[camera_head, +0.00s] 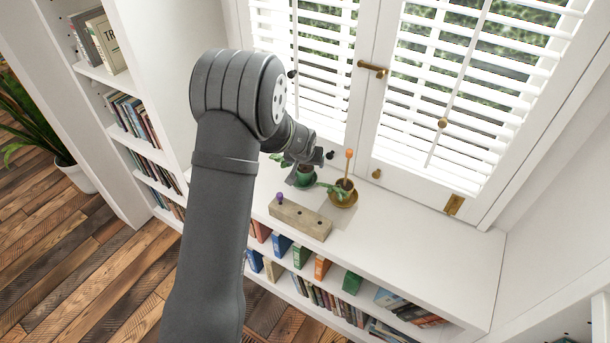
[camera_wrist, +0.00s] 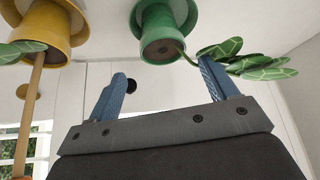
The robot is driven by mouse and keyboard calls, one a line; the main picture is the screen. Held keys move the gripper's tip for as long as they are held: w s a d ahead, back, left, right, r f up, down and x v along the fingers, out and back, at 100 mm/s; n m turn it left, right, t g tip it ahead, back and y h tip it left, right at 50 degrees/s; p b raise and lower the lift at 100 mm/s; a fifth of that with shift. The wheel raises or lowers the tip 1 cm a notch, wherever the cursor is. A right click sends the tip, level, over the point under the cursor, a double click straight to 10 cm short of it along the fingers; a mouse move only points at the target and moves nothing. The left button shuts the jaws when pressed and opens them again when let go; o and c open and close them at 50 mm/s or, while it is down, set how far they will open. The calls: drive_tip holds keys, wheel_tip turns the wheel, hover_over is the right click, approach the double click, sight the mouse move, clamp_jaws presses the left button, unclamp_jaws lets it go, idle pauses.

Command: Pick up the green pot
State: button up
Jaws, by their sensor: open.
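The green pot (camera_head: 305,181) stands on the white shelf top near the window, partly hidden behind my gripper. In the wrist view the green pot (camera_wrist: 160,34) shows near the top middle, with patterned green leaves (camera_wrist: 245,62) reaching right past one finger. My gripper (camera_head: 298,170) is at the green pot in the head view. In the wrist view its two blue fingers (camera_wrist: 163,76) are spread apart with nothing between them. The pot lies beyond the fingertips; whether anything touches is unclear.
A yellow pot (camera_head: 343,196) with an orange-tipped stick stands close to the right of the green pot. A wooden block (camera_head: 300,221) with a purple knob lies in front. The shutters (camera_head: 325,90) rise behind. The shelf top is clear at right.

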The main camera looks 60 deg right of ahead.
sight(305, 168)
drive_tip(key=shift+a+f+x, duration=0.1)
drive_tip(key=shift+a+x, duration=0.1)
drive_tip(key=shift+x, duration=1.4)
drive_tip(key=shift+a+f+x, duration=0.1)
drive_tip(key=shift+a+x, duration=0.1)
drive_tip(key=shift+x, duration=1.45)
drive_tip(key=shift+w, duration=0.1)
drive_tip(key=c, duration=1.3)
wheel_tip(305, 168, up, 13)
drive_tip(key=shift+r, duration=0.1)
drive_tip(key=shift+c, duration=0.2)
wheel_tip(305, 168, down, 9)
drive_tip(key=n+t+y, duration=0.1)
drive_tip(key=n, duration=0.2)
drive_tip(key=shift+f, duration=1.75)
